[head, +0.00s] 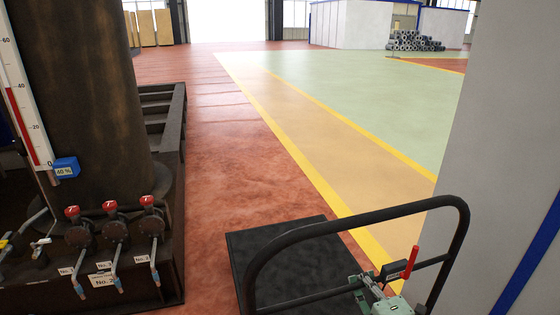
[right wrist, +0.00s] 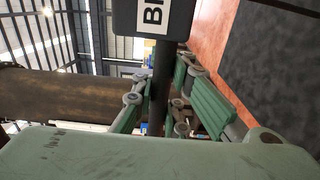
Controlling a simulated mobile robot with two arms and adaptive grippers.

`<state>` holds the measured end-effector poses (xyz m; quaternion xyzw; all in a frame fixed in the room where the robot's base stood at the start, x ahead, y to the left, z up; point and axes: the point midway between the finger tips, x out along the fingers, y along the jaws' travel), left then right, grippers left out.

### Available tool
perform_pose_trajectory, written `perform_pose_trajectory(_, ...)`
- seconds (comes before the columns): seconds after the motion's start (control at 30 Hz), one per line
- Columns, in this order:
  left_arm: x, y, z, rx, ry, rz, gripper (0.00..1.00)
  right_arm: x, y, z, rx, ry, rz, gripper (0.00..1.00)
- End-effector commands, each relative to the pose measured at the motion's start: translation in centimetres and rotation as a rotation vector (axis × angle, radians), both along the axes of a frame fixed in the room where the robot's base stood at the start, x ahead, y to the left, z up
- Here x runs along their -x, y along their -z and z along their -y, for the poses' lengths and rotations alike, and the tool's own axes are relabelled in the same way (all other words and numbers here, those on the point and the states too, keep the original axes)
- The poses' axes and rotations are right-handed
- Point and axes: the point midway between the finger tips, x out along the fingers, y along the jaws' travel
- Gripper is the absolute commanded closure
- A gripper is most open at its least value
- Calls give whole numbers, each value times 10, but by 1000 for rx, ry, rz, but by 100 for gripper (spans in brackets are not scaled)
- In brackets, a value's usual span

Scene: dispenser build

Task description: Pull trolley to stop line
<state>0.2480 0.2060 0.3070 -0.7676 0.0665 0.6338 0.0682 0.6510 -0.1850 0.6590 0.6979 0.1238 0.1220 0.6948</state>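The trolley stands at the bottom centre of the head view, with a flat black platform (head: 283,246) and a black tubular handle (head: 352,220). A brake box (head: 394,269) with a red lever (head: 411,262) sits on its lower crossbar (head: 310,299). My right gripper (head: 368,292) is at this crossbar, just left of the brake box. In the right wrist view its green fingers lie on both sides of the black bar (right wrist: 158,103); whether they press on it is unclear. Yellow floor lines (head: 305,168) run away from me; which is the stop line is unclear. My left gripper is out of view.
At left stands a large dark column (head: 80,90) on a black base with red-knobbed valves (head: 110,207). A grey wall or pillar (head: 497,150) is close on the right. The red floor (head: 225,140) beyond the trolley is free. Stacked rolls (head: 412,41) lie far back.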

Motion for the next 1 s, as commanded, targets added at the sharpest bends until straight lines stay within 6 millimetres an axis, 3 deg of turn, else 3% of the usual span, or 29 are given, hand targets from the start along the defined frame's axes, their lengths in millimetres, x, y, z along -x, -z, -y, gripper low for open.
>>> perform_pose_trajectory(0.03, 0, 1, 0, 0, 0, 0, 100, -3, -9, 1, -6, -1, 18, 100)
perform_pose_trajectory(0.23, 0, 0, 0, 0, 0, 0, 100, -3, -9, 1, -3, -1, 17, 100)
perform_pose_trajectory(0.3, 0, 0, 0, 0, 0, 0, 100, -3, -8, 1, -3, 0, 16, 91)
perform_pose_trajectory(0.63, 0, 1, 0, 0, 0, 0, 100, -1, -3, 0, 2, 0, 7, 62)
perform_pose_trajectory(1.0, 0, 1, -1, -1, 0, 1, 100, 0, 0, 0, 3, 0, 3, 62)
